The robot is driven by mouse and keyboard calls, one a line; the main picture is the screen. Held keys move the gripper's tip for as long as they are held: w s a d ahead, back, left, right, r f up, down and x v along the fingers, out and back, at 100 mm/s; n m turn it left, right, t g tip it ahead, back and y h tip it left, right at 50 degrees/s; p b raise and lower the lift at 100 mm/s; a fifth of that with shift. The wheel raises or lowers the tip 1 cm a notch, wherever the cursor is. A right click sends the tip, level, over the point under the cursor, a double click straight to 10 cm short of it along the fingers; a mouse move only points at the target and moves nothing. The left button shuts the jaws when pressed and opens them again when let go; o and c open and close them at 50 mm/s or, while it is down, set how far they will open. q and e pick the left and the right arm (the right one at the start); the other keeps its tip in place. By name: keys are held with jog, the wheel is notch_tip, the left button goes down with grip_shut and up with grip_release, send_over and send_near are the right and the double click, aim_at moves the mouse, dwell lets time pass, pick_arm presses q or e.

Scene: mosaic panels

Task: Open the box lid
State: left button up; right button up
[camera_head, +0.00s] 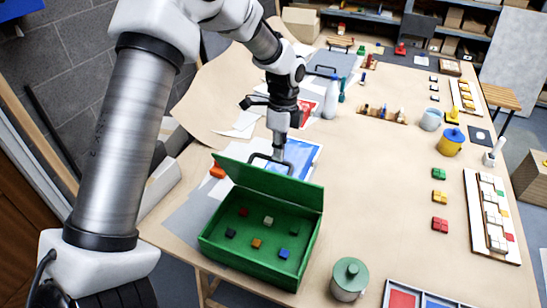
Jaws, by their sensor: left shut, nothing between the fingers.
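A green box (258,262) stands near the front of the table. Its lid (275,188) is raised along the back edge and leans back, so the inside shows. Several small coloured cubes lie apart on the box floor, among them a blue one (284,254) and an orange one (257,243). My left gripper (269,162) is just behind the lid's upper edge, pointing down, shut and empty. The lid hides part of it, and I cannot tell whether it touches the lid. My right gripper is out of view.
A grey canister with a green lid (349,279) stands right of the box. A blue-and-white picture sheet (300,155) lies behind the lid. A white mosaic panel with tiles (475,215) lies at the right. The table's middle is mostly clear.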

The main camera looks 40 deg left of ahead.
pick_arm(q)
jog(key=o, duration=0.5)
notch_tip(320, 180, down, 2)
jog(key=shift+w+f, duration=0.1)
jog(key=shift+r, duration=0.2)
jog(key=w+a+r, duration=0.2)
jog(key=w+r, duration=0.4)
jog(key=shift+w, duration=0.35)
dwell(0.4)
jog(key=shift+r, duration=0.15)
notch_tip(320, 180, up, 12)
jog(key=w, duration=0.2)
jog(key=shift+a, duration=0.2)
